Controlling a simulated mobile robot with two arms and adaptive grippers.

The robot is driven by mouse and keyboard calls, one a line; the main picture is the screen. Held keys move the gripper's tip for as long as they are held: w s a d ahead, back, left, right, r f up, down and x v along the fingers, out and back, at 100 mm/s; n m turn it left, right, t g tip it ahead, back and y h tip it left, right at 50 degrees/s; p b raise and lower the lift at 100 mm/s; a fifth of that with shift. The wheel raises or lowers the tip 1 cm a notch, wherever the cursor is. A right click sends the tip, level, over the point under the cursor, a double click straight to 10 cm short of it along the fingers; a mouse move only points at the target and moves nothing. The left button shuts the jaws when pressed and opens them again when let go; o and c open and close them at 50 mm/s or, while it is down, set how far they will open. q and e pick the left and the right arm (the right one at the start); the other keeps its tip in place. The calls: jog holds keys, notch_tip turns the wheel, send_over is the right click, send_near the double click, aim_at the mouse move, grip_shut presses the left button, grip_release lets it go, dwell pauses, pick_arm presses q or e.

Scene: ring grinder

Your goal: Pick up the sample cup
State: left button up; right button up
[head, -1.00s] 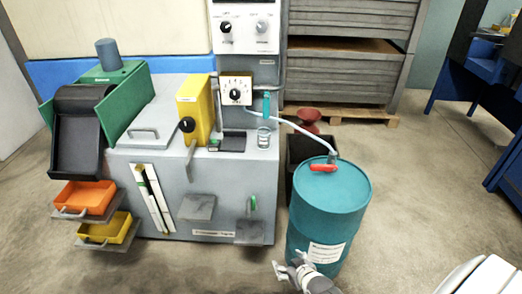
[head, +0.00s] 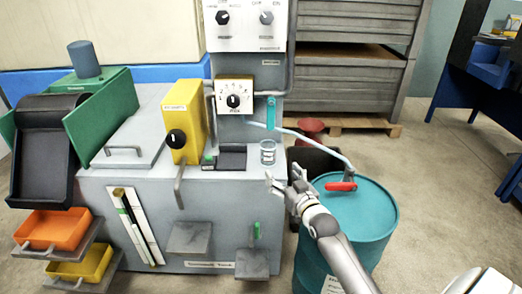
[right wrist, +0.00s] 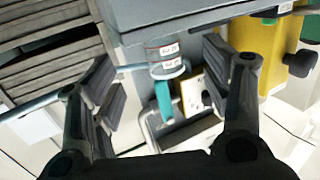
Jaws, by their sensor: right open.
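The sample cup (head: 268,152) is a small clear cup with markings, standing upright near the right edge of the grey machine top. In the right wrist view the cup (right wrist: 167,60) shows upside down, ahead of and between my two fingers. My right gripper (head: 284,177) is open and empty. In the head view it appears just below and right of the cup, in front of the machine's edge. In the right wrist view both dark fingers of the gripper (right wrist: 160,80) stand wide apart. My left gripper is not in view.
A blue drum (head: 370,215) with a red-handled valve (head: 341,186) stands right of the machine. A light hose (head: 310,138) runs from the valve past the cup. A yellow unit (head: 186,120) and a dark pad (head: 232,157) are left of the cup. A green spout (head: 271,112) hangs above it.

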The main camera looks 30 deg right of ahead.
aim_at(271, 159)
jog(key=shift+w+d+r, duration=0.1)
jog(key=shift+w+r, duration=0.1)
jog(key=shift+w, duration=0.6)
jog(key=shift+w+d+b, duration=0.25)
jog(key=shift+w+b, duration=0.15)
jog(key=shift+w, duration=0.9)
jog(key=shift+w+d+b, duration=0.2)
jog(key=shift+w+b, duration=0.15)
jog(key=shift+w, duration=0.95)
jog(key=w, duration=0.1)
jog(key=w+b, duration=0.1)
jog(key=w, duration=0.1)
jog(key=shift+w+d+f, duration=0.2)
jog(key=shift+w+d, duration=0.05)
jog(key=shift+w, duration=0.6)
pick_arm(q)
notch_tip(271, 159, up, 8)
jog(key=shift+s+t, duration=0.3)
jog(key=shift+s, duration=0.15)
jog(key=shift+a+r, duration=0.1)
pick_arm(e)
jog(key=shift+c, duration=0.2)
jog(key=c, duration=1)
